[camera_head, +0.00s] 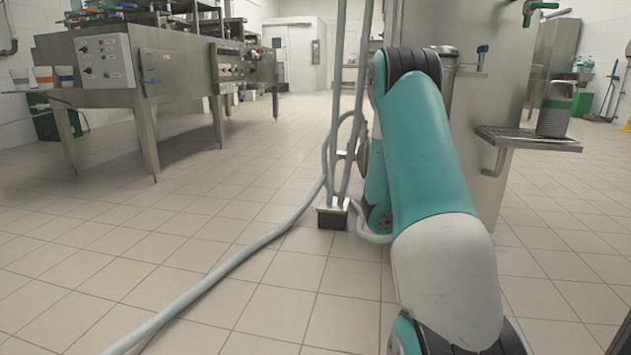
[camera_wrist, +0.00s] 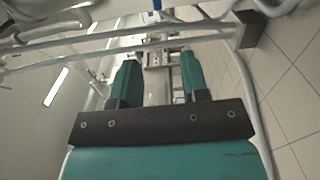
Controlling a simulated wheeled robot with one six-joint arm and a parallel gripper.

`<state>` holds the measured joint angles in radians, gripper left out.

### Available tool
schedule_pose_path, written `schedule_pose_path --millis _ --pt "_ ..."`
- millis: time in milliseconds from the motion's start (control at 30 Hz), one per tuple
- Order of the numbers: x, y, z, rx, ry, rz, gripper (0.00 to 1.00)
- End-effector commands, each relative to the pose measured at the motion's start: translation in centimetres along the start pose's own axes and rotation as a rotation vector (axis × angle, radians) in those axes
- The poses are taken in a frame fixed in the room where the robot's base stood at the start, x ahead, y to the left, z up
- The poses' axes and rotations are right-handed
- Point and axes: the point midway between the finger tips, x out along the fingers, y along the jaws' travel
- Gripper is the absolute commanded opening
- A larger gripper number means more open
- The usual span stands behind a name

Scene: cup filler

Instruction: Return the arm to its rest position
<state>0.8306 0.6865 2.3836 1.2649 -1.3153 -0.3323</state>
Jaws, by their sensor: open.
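My gripper (camera_wrist: 158,78) shows in the wrist view with its two teal fingers apart and nothing between them. In the head view my teal and white arm rises at the right of centre and bends over at a dark joint; the gripper itself is hidden there. Behind the arm stands a steel dispenser (camera_head: 492,105) with a green-handled tap (camera_head: 535,10).
Grey pipes (camera_head: 336,110) rise from a small floor box (camera_head: 332,217) close beside my arm. A hose (camera_head: 240,262) runs along the floor. A steel machine (camera_head: 115,75) with a control panel stands at the left, with cups (camera_head: 65,76) on it.

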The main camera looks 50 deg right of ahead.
Motion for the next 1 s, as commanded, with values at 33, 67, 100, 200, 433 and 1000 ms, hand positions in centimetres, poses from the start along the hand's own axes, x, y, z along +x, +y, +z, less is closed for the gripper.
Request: schedule_pose_path --millis 33,67,100,200,433,1000 --pt "0.0 0.0 0.0 0.001 0.0 0.001 0.41" --pt "0.0 0.0 0.0 0.001 0.0 0.001 0.41" --pt "0.0 0.0 0.0 0.001 0.0 0.001 0.41" --pt "0.0 0.4 -0.1 0.009 -0.002 0.0 0.41" --pt "-1.9 7.3 -6.5 0.319 -0.013 -0.146 0.41" --pt "-35.6 23.0 -28.7 0.642 0.175 -1.433 0.41"
